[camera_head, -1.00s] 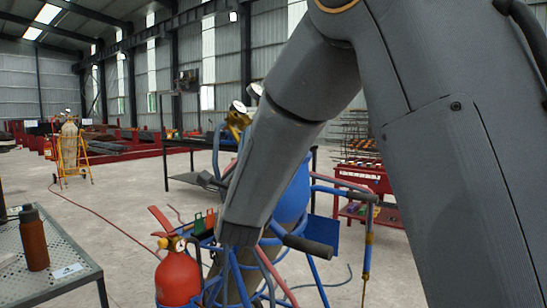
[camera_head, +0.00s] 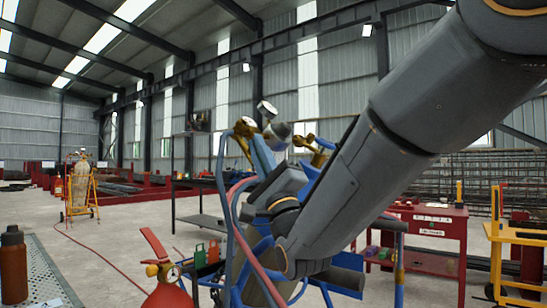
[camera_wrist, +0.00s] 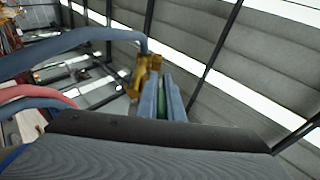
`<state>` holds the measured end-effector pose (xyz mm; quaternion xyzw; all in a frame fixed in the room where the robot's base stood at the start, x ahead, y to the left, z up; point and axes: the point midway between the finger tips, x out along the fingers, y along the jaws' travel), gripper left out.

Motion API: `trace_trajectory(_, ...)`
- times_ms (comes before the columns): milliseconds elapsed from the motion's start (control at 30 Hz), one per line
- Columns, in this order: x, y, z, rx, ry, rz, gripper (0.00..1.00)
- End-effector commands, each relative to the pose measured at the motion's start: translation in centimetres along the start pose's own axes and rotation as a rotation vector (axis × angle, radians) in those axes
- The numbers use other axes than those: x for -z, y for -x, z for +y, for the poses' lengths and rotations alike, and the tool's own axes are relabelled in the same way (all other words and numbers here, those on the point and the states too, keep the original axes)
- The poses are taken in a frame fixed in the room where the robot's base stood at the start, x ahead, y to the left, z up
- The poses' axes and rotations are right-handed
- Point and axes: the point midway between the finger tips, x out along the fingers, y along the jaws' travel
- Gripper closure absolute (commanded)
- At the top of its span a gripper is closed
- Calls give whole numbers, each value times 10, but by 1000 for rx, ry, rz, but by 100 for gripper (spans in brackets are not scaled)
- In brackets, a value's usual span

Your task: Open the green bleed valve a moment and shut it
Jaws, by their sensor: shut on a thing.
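In the wrist view, my gripper (camera_wrist: 161,88) has its two grey-blue fingers close together beside a brass fitting (camera_wrist: 143,76). A narrow strip of the green bleed valve (camera_wrist: 161,104) shows between the fingers, which are shut on it. Most of the green part is hidden, so I cannot tell how far it is turned. In the head view, my arm slopes down from the upper right and the wrist bends up toward the brass fittings (camera_head: 244,132) and a round gauge (camera_head: 266,110). The green part cannot be made out there.
Blue and red hoses (camera_head: 234,215) curve close beside my wrist. A red extinguisher (camera_head: 168,297) stands below left, and a steel bench with a brown bottle (camera_head: 13,265) is at far left. A red cart (camera_head: 437,228) and yellow trolley (camera_head: 520,238) stand right.

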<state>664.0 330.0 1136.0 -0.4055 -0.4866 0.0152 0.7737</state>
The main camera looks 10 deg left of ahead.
Motion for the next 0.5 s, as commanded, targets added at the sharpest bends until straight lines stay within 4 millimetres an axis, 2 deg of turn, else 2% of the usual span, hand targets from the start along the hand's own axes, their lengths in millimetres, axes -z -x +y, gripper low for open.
trace_trajectory(467, -4, -4, 0, 1, -3, -16, 100)
trace_trajectory(500, -4, -4, 0, 1, -3, -16, 90)
